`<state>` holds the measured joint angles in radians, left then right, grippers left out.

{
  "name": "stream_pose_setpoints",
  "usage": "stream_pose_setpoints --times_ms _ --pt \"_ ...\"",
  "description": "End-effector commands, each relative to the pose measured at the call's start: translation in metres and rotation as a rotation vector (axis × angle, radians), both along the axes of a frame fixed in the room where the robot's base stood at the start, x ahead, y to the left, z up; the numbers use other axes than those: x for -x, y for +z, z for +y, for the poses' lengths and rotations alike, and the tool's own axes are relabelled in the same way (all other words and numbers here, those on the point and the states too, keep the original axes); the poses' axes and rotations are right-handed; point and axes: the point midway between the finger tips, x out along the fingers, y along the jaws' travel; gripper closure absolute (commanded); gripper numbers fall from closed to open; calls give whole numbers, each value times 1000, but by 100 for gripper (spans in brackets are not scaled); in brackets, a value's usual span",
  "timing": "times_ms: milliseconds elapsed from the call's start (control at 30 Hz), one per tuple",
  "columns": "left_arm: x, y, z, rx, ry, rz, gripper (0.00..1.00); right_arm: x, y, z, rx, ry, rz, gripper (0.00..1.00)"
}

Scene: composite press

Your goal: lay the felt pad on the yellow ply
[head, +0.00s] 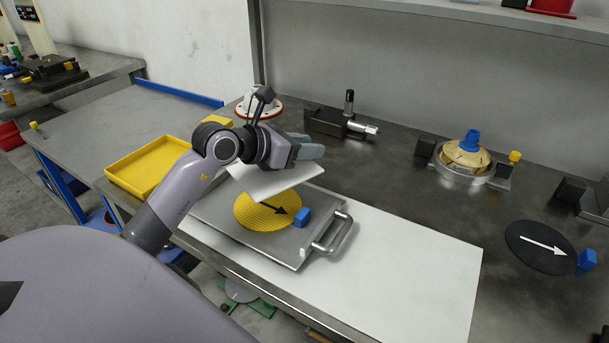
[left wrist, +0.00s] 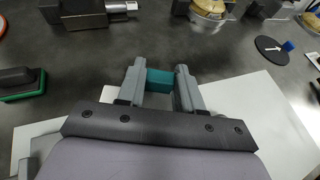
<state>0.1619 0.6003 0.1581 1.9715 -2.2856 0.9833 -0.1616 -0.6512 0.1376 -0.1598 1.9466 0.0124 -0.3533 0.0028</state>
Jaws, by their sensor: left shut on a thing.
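The felt pad (head: 275,182) is a pale, square, flat piece in the head view. It hangs tilted under my left gripper (head: 306,149), above the yellow ply and apart from it. The yellow ply (head: 262,216) is a round ribbed disc with a black arrow pointing right, lying on a grey metal plate (head: 292,254). The pad overlaps the disc's far edge in view. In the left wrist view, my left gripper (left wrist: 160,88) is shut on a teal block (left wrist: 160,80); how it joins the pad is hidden. My right gripper is not in view.
A blue block (head: 302,217) stands by the disc's right edge, near the plate's handle (head: 333,234). A white sheet (head: 420,270) lies right of the plate. A black disc (head: 540,246), a yellow tray (head: 147,167) and a clamp-like fixture (head: 340,123) stand around.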

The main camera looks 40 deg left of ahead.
Motion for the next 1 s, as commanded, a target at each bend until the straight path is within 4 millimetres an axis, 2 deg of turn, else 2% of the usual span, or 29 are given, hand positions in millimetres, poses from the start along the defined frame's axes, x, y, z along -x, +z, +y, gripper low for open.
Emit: stream_pose_setpoints --times_ms 33,100,333,600,967,1000 --pt "0 -12 0 3 1 3 94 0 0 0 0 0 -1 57" --pt "0 -22 0 1 1 1 94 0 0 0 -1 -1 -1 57" --pt "0 -37 0 1 -1 0 94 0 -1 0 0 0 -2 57" --pt "0 -74 -1 1 -1 0 94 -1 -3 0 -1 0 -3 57" --pt "0 -78 0 0 -1 -1 94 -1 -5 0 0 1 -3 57" --pt "0 -77 0 0 -1 -1 55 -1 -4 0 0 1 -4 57"
